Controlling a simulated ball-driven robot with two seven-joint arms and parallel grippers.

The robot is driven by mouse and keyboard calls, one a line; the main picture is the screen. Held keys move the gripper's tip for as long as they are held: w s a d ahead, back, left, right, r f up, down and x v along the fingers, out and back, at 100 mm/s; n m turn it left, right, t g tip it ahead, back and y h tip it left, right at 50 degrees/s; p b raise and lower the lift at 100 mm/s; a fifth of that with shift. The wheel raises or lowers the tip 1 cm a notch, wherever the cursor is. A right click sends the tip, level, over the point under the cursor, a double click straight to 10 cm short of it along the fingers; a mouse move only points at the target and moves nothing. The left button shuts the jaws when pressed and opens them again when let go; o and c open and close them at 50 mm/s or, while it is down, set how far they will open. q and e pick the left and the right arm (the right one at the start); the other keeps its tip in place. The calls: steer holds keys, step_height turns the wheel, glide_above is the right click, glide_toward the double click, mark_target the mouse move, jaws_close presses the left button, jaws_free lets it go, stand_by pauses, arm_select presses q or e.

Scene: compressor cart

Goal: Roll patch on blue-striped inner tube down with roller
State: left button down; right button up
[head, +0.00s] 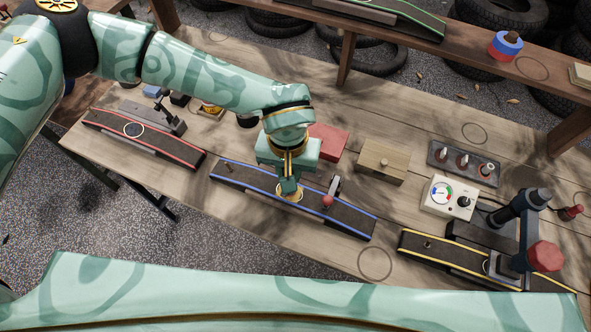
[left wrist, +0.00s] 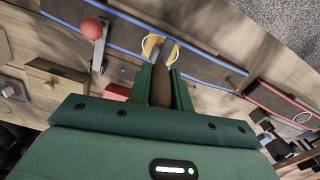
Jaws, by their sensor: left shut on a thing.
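The blue-striped inner tube (head: 345,215) lies flat across the middle of the table and also crosses the top of the left wrist view (left wrist: 128,35). My left gripper (head: 289,184) is over its middle, shut on the roller, whose brown handle (left wrist: 160,85) shows between the fingers in the left wrist view. The tan patch (head: 289,196) lies on the tube under the roller, inside a pale ring, and is partly hidden by the tool. The roller's metal end is at the patch; I cannot tell whether it touches. My right gripper is not in view.
A clamp with a red knob (head: 327,200) stands on the tube right of the patch. A red-striped tube (head: 110,127) lies left, a yellow-striped tube (head: 425,246) right. Behind are a red box (head: 330,140), a wooden box (head: 383,162) and a gauge box (head: 448,198).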

arm_select(q)
steer(key=shift+w+a+f, duration=0.1)
steer(key=shift+w+a, duration=0.05)
steer(key=shift+a, duration=0.45)
steer(key=shift+w+a, duration=0.15)
steer(key=shift+a, duration=0.45)
steer(key=shift+s+d, duration=0.25)
steer(key=shift+d, duration=0.6)
steer(key=shift+s+d, duration=0.25)
steer(key=shift+d, duration=0.6)
steer(key=shift+s+d+b, duration=0.25)
steer(key=shift+d+b, duration=0.1)
steer(key=shift+d, duration=0.45)
steer(key=shift+s+d+b, duration=0.25)
steer(key=shift+d+b, duration=0.05)
steer(key=shift+d, duration=0.45)
steer(key=shift+r, duration=0.25)
step_height(320, 180, up, 7)
steer(key=p, duration=0.4)
steer(key=shift+f, duration=0.15)
